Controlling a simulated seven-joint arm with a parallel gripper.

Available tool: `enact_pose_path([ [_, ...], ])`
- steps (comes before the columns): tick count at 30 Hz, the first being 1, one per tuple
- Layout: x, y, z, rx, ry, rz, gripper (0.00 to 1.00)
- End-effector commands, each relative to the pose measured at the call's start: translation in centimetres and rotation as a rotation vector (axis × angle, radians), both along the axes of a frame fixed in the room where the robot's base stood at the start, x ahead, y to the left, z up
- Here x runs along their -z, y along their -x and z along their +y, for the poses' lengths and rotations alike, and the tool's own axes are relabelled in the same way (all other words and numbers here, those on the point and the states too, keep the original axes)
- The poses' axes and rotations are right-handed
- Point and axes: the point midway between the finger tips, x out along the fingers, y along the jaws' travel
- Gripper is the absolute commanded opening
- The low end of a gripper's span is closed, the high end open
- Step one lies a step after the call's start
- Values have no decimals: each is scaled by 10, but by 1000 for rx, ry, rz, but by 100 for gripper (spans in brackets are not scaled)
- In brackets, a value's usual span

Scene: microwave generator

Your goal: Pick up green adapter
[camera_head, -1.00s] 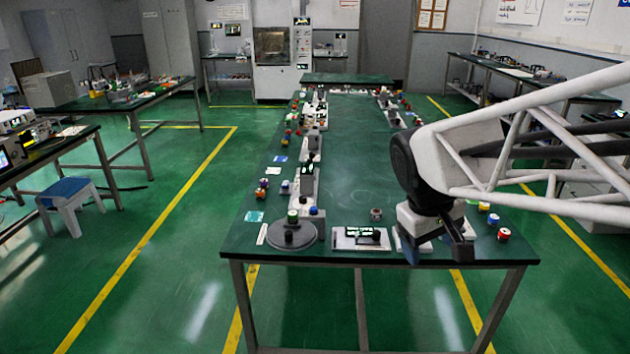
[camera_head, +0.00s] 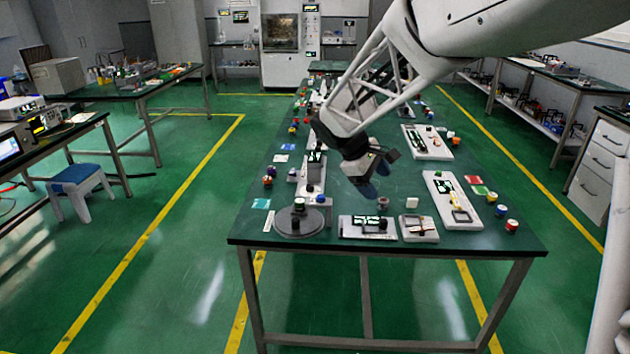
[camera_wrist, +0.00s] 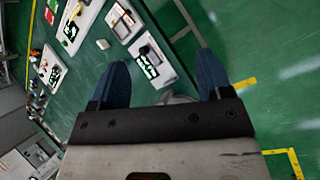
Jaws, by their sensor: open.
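My gripper (camera_head: 366,180) is above the front middle of the long green table. It is open and empty in the wrist view (camera_wrist: 160,75), with its two blue fingers apart. I cannot pick out the green adapter with certainty. A small upright piece with a pale top (camera_head: 299,203) stands at the grey round disc (camera_head: 284,228) at the front left. A small white cube (camera_head: 412,202) sits right of the gripper, and also shows in the wrist view (camera_wrist: 103,44).
White plates with fittings lie along the table: a front plate (camera_head: 352,229), a smaller one (camera_head: 420,236) and a right plate (camera_head: 438,205). A red-topped piece (camera_head: 512,226) stands near the right edge. The table's middle (camera_head: 350,205) has bare room.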

Motion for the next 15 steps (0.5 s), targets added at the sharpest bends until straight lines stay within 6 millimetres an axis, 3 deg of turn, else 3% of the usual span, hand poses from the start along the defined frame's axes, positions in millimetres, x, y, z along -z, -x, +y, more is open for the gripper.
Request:
enact_pose_path([
  [15,59,-109,79,-273,225,132,72],
])
